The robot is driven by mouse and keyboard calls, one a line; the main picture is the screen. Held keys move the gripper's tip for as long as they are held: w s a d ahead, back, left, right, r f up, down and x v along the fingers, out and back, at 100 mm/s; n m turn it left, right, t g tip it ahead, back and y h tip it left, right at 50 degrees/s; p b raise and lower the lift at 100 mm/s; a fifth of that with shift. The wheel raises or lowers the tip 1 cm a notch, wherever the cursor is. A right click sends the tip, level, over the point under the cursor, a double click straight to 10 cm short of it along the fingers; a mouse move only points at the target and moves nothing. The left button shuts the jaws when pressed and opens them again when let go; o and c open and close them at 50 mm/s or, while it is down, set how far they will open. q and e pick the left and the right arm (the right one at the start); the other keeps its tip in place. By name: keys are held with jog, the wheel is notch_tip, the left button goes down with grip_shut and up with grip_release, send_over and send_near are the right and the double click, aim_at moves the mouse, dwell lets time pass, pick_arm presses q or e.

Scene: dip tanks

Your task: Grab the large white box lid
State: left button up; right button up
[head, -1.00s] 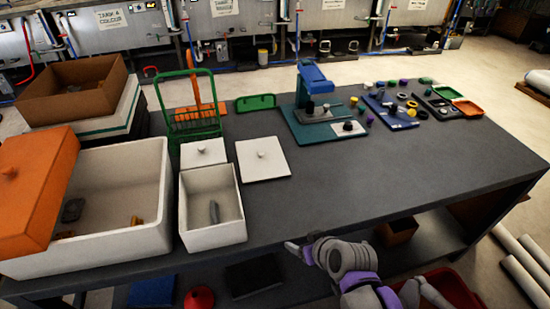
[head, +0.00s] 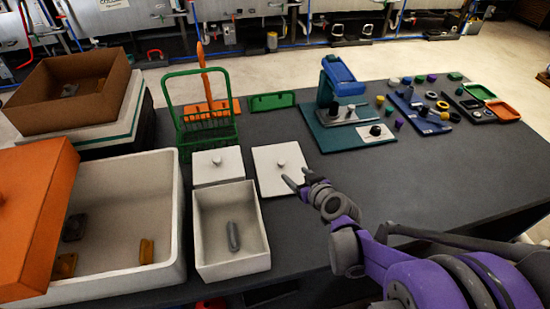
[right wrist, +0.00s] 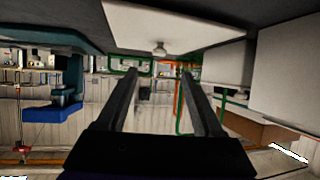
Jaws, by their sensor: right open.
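The larger white lid (head: 268,157) lies flat on the dark table, with a small round knob (head: 281,164) at its middle. In the right wrist view the lid (right wrist: 190,22) hangs upside down at the top, its knob (right wrist: 160,48) in line with the gap between my fingers. My right gripper (head: 296,177) is at the lid's near right corner, just short of the knob in the head view. Its jaws (right wrist: 160,74) are open and empty. I cannot tell its exact height above the lid. My left gripper is out of view.
A smaller white lid (head: 216,176) with a knob sits left, behind an open white box (head: 200,230). A green wire basket (head: 176,120) stands behind it. A blue-teal stand (head: 318,122) is behind right. The table to the right is largely clear.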

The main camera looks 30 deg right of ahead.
send_near(282, 162)
jog(key=x, duration=0.3)
jog(key=shift+s+a+f, duration=0.1)
jog(key=shift+a+f, duration=0.1)
jog(key=x, duration=0.5)
jog(key=shift+w+d, duration=0.1)
jog(key=shift+w, duration=0.3)
jog(key=shift+s, duration=0.1)
grip_shut()
